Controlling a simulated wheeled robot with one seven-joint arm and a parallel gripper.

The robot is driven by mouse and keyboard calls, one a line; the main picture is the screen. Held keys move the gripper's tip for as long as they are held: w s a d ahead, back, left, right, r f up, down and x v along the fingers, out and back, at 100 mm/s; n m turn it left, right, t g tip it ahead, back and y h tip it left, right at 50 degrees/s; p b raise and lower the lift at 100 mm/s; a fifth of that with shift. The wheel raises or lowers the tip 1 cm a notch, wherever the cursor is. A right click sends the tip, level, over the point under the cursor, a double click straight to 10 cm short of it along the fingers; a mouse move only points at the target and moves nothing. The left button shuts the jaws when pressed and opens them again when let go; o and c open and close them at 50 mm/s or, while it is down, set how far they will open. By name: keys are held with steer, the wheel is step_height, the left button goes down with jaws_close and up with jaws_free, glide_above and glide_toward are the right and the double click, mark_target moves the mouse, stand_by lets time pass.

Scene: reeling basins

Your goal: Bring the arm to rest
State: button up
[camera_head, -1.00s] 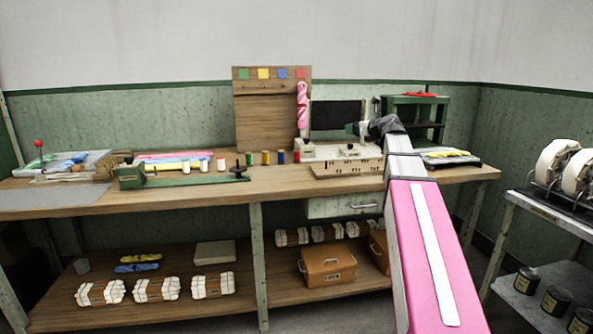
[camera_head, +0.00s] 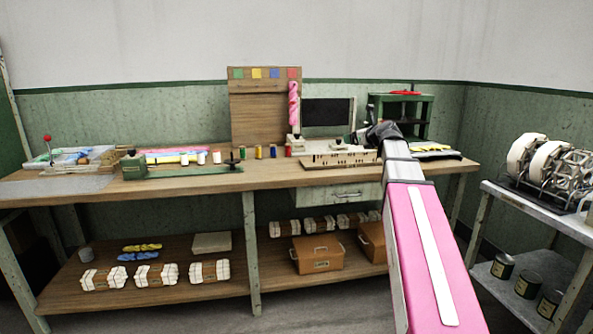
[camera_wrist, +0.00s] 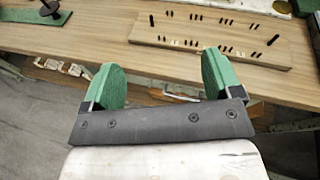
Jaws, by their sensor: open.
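My gripper shows in the wrist view (camera_wrist: 158,80), its two green fingers spread apart with nothing between them. Below and beyond the fingers are the bench's front edge and a wooden block with rows of dark pegs (camera_wrist: 210,38). In the head view my arm reaches up from the lower right in pink and grey. Its dark wrist (camera_head: 378,134) is at the right part of the workbench (camera_head: 200,183), by the right end of the pegged block (camera_head: 335,160). The fingers are hidden or too small to tell there.
A pink skein (camera_head: 293,105) hangs on the wooden board (camera_head: 257,130). A green stand (camera_head: 412,104) is at the back right. A side cart (camera_head: 545,208) with white reels (camera_head: 530,155) stands at the right. The lower shelf holds brown boxes (camera_head: 318,254) and white bundles. Floor shows in front.

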steer(key=s+a+f+n+g+h, duration=0.15)
steer(key=s+f+n, duration=0.3)
steer(key=f, duration=0.55)
steer(key=s+a+f+n+g, duration=0.25)
steer(key=s+f+n, duration=0.2)
steer(key=f, duration=0.45)
steer(key=s+a+f+n+g+h, duration=0.1)
steer(key=s+f+n+g, duration=0.2)
steer(key=f+n, duration=0.5)
steer(key=s+f+n+g+h, duration=0.4)
steer(key=s+f+n, duration=0.8)
steer(key=s+f, duration=0.7)
steer(key=shift+d+f+g, duration=0.3)
steer(key=shift+f+g, duration=0.25)
steer(key=shift+g, duration=0.65)
